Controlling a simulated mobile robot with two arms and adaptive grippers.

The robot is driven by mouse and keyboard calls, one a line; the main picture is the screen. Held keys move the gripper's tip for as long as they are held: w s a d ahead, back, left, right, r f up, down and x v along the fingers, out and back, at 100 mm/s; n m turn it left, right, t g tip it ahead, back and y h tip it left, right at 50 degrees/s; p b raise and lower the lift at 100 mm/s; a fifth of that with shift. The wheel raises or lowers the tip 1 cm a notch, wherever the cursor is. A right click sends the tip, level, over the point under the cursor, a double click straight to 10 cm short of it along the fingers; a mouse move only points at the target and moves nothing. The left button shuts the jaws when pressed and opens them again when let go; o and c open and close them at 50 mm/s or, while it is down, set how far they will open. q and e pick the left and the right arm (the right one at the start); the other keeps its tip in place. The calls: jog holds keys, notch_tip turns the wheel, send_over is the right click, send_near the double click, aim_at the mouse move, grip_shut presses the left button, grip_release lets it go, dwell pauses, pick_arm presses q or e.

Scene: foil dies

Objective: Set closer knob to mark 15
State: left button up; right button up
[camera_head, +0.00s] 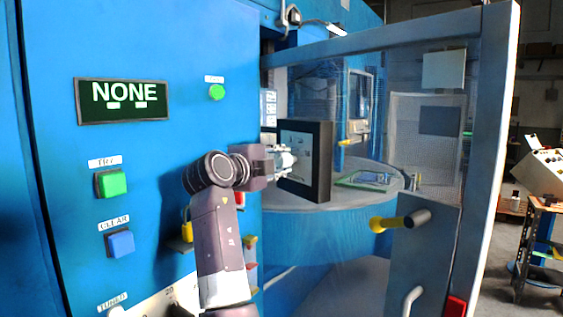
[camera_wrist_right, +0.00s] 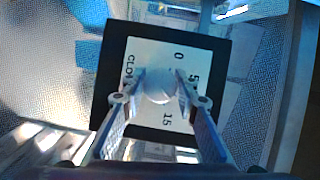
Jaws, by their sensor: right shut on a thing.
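The closer knob (camera_wrist_right: 157,84) is pale and round, in the middle of a white dial plate with a dark frame (camera_wrist_right: 217,70) in the right wrist view. The plate shows 0 above the knob, 5 to its upper right, 15 below, and letters partly reading "CLO" at left. My right gripper (camera_wrist_right: 160,92) is shut on the knob, one finger on either side. I cannot tell which mark the knob points to. In the head view my right gripper (camera_head: 284,160) reaches the face of the dark-framed dial box (camera_head: 318,165) from the left. My left gripper is not in view.
A blue panel at left bears a display (camera_head: 122,101) reading NONE, a green button (camera_head: 111,183) and a blue button (camera_head: 120,243). A framed clear door (camera_head: 487,150) with a yellow handle (camera_head: 390,222) stands at right. A round table (camera_head: 345,196) lies behind the dial box.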

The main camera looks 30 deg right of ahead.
jog(key=shift+f+m+t+h+b, duration=0.3)
jog(key=shift+m+b, duration=0.6)
jog(key=shift+b, duration=0.9)
jog(key=shift+f+m+t+h+b, duration=0.1)
jog(key=shift+m+h+b, duration=0.3)
jog(key=shift+m+b, duration=0.95)
jog(key=shift+r+b, duration=0.2)
jog(key=shift+b, duration=0.9)
jog(key=shift+m, duration=0.25)
jog(key=shift+r, duration=0.1)
jog(key=o, duration=1.1)
jog(key=shift+o, duration=0.2)
